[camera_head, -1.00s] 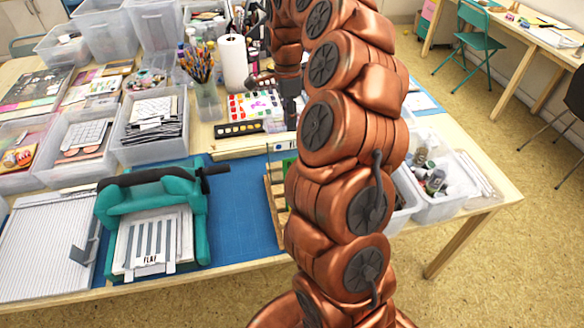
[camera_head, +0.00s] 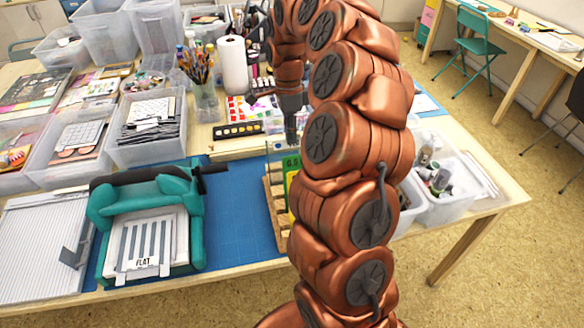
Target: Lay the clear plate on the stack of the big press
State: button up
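The big press (camera_head: 172,182) is teal with a dark roller bar across its top, and stands on the blue mat at left. Its stack (camera_head: 152,238) lies on the press bed, a white plate with grey stripes and a label reading "FLAT". A wooden rack (camera_head: 272,212) stands right of the press, partly hidden by my arm. A green and yellow plate with a "0.5" label (camera_head: 291,168) stands upright in it. I cannot make out the clear plate for certain. My gripper (camera_head: 291,138) points down above the rack's far end. Its fingers are too small to read.
A ribbed white board (camera_head: 40,250) lies left of the press. Clear bins (camera_head: 148,150) stand behind it. A brush cup (camera_head: 205,100), paper roll (camera_head: 233,65) and paint set (camera_head: 238,130) stand behind the mat. The blue mat (camera_head: 235,215) is clear between press and rack.

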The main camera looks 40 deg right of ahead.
grip_shut()
notch_tip(320, 180, up, 7)
jog(key=w, duration=0.1)
jog(key=shift+d+r+p, duration=0.2)
jog(key=shift+d+p, duration=0.05)
jog(key=shift+p, duration=0.2)
dwell(0.5)
jog(key=shift+w+a, duration=0.1)
jog(key=shift+w, duration=0.05)
dwell(0.3)
